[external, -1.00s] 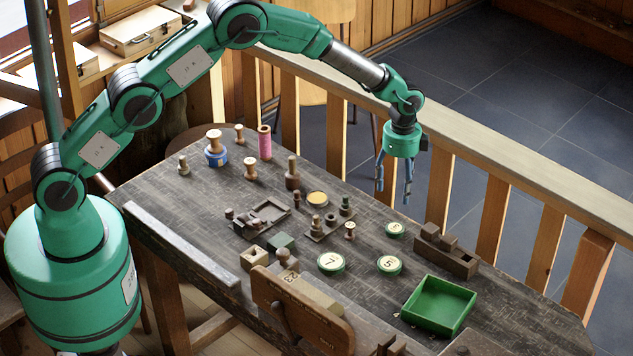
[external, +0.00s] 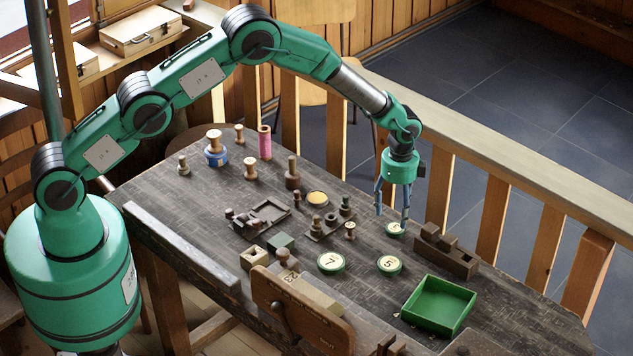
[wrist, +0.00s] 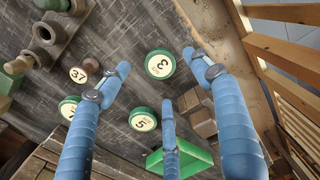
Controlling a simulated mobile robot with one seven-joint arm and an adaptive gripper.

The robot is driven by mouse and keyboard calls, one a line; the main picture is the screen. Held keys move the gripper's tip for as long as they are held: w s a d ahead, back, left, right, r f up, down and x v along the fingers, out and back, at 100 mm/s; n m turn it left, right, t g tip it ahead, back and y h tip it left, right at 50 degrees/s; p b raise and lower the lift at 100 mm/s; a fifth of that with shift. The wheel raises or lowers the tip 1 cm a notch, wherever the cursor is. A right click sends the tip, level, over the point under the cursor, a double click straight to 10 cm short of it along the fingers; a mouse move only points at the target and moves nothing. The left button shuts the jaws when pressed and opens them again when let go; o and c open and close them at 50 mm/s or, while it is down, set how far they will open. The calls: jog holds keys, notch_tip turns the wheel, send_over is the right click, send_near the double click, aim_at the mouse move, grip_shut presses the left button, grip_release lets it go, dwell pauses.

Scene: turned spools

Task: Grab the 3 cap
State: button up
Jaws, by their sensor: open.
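The 3 cap (wrist: 160,65) is a round green cap with a cream top and a dark 3, lying flat on the dark wooden table. In the wrist view it lies ahead of and between my spread blue fingers. My gripper (wrist: 158,75) is open and empty, pointing down. I cannot tell whether a fingertip touches the cap.
The 5 cap (external: 389,265) and the 7 cap (external: 331,263) lie nearer the front. A brown wooden block holder (external: 459,262) stands close to the right of my gripper. A green tray (external: 436,327) is at the front right. A wooden railing (external: 440,180) runs behind the table.

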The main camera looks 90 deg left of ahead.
aim_at(394, 227)
jog(key=shift+f, duration=0.1)
dwell(0.3)
jog(key=shift+d+f, duration=0.15)
jog(key=shift+f, duration=2.4)
jog(key=c, duration=0.9)
